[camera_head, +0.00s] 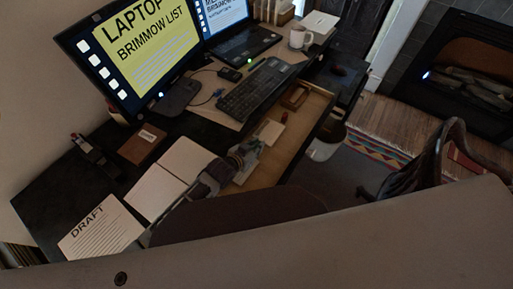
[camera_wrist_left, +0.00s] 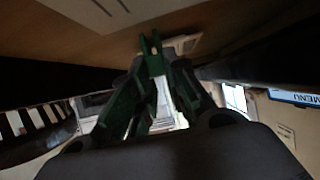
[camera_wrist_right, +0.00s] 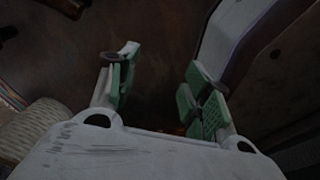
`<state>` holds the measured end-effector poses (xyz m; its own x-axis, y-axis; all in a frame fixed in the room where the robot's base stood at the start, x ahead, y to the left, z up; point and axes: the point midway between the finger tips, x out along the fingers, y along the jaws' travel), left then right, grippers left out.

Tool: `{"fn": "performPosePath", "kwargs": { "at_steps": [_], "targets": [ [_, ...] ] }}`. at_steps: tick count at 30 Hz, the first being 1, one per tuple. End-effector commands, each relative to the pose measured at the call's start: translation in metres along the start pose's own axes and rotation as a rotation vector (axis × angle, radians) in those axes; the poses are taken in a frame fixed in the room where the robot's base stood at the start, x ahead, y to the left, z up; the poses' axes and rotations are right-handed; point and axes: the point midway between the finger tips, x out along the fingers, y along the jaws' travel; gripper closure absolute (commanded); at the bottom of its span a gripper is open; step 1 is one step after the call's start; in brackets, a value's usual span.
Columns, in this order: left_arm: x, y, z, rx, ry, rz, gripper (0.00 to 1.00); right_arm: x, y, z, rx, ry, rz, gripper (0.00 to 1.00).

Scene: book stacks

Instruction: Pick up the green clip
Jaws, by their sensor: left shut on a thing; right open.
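In the left wrist view the green clip (camera_wrist_left: 152,52) stands between the fingertips of my left gripper (camera_wrist_left: 150,75), which is shut on it. The clip is dark and partly hidden by the fingers, with a pale flat thing just behind it. In the head view my left gripper (camera_head: 247,157) reaches over the open wooden drawer (camera_head: 291,136); the clip is too small to make out there. My right gripper (camera_wrist_right: 160,88) is open and empty in its own wrist view, over a dark surface. It does not show in the head view.
A chair (camera_head: 433,160) stands at the right.

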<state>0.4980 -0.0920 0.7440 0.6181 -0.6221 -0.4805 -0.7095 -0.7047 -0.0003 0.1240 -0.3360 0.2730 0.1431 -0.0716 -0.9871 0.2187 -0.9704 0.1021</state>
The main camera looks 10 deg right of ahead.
Motion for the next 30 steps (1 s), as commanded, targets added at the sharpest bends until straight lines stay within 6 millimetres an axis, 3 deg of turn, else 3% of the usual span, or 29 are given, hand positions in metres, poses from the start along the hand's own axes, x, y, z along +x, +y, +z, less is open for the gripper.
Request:
{"fn": "performPosePath", "kwargs": {
  "at_steps": [10, 16, 30],
  "targets": [
    [-0.024, 0.000, -0.045, 0.001, 0.004, 0.001, 0.94, -0.004, -0.003, 0.021, -0.001, -0.022, -0.004, 0.51],
    [-0.036, 0.000, -0.066, 0.000, 0.002, 0.001, 0.94, -0.006, -0.010, 0.023, 0.002, -0.021, -0.011, 0.51],
    [-0.042, 0.000, -0.077, 0.000, 0.001, 0.000, 0.94, -0.007, -0.016, 0.013, 0.004, -0.011, -0.017, 0.51]
  ]
}}
